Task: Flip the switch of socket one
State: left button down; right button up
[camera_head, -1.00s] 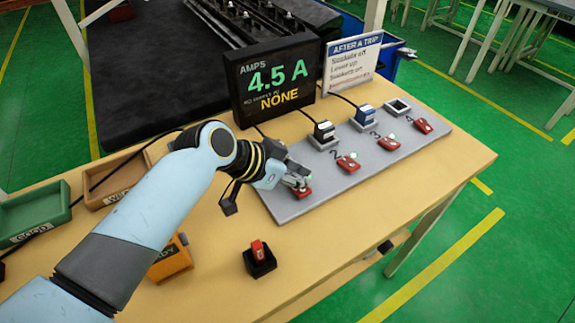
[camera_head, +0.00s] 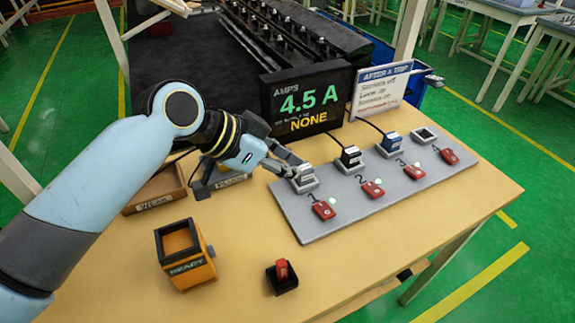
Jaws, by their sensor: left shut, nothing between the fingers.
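The board (camera_head: 320,231) carries a row of sockets numbered one to four, each with a red switch in front. The red switch of socket one (camera_head: 323,209) is uncovered, with a small green light beside it. My left gripper (camera_head: 298,172) is shut and empty at the grey-white plug or socket block of socket one (camera_head: 304,184), behind that switch. I cannot tell whether it touches the block, which it partly covers. Red switches of socket two (camera_head: 372,188) and socket three (camera_head: 413,171) also have green lights nearby. My right gripper is not in view.
A black display (camera_head: 305,98) reading 4.5 A and NONE stands behind the board, beside a white sign (camera_head: 380,90). An orange READY box (camera_head: 187,265) and a black holder with a red piece (camera_head: 282,276) stand on the front table. A wooden tray (camera_head: 155,190) lies left.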

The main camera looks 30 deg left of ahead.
aim_at(323, 210)
jog(key=k+l, duration=0.3)
jog(key=k, duration=0.15)
jog(key=k+l, duration=0.3)
jog(key=k, duration=0.15)
